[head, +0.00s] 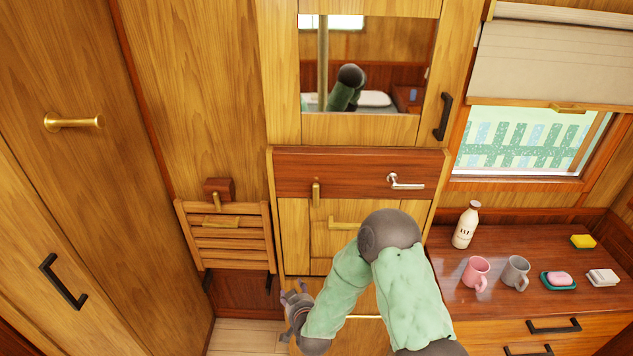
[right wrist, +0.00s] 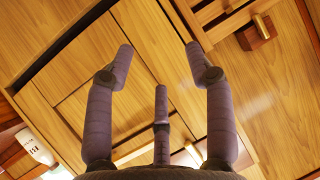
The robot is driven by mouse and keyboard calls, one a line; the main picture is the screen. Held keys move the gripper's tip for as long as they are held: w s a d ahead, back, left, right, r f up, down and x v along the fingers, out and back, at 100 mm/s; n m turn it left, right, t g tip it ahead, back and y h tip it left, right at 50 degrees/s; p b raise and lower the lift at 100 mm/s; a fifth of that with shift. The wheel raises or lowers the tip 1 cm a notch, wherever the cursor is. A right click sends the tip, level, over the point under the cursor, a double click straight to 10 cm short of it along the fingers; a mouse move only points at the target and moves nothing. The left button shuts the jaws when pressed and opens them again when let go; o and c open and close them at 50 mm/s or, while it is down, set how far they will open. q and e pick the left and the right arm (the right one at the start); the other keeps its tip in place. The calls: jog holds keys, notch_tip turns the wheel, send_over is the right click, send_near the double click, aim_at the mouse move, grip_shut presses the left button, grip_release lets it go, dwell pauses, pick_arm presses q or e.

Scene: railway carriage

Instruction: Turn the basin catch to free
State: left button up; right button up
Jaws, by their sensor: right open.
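The likely basin catch is a small upright brass bar (head: 316,193) at the left of the wooden front under the mirror cabinet. Below and right of it, a brass handle (head: 345,223) sits on the light panel, partly hidden by my right arm. My right gripper (head: 296,292) is low and left of that panel, below the catch and apart from it. In the right wrist view my right gripper (right wrist: 158,55) is open, with nothing between its fingers. I cannot make out the catch in that view. My left gripper is not in view.
A slatted folding seat (head: 235,242) with a brass-and-wood catch (head: 218,190) is on the left wall. A silver lever (head: 405,182) is on the dark strip. The counter (head: 445,262) at right holds a bottle (head: 466,225), mugs and soap. Some floor (head: 235,335) shows below.

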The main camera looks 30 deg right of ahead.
jog(key=w+d+r+m+t+h+p, duration=0.1)
jog(key=d+r+h+p, duration=0.1)
jog(key=r, duration=0.4)
jog(key=w+d+r+t+h+p, duration=0.1)
jog(key=d+r+p, duration=0.1)
jog(key=r, duration=0.5)
jog(key=m+t+h+p, duration=0.1)
jog(key=h+p, duration=0.1)
jog(key=h, duration=0.2)
send_near(318, 200)
pick_arm(q)
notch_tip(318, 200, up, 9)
jog(key=p, duration=0.1)
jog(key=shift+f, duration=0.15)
pick_arm(e)
jog(key=x, duration=0.9)
jog(key=shift+r, duration=0.1)
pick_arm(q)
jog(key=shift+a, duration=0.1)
pick_arm(e)
grip_shut()
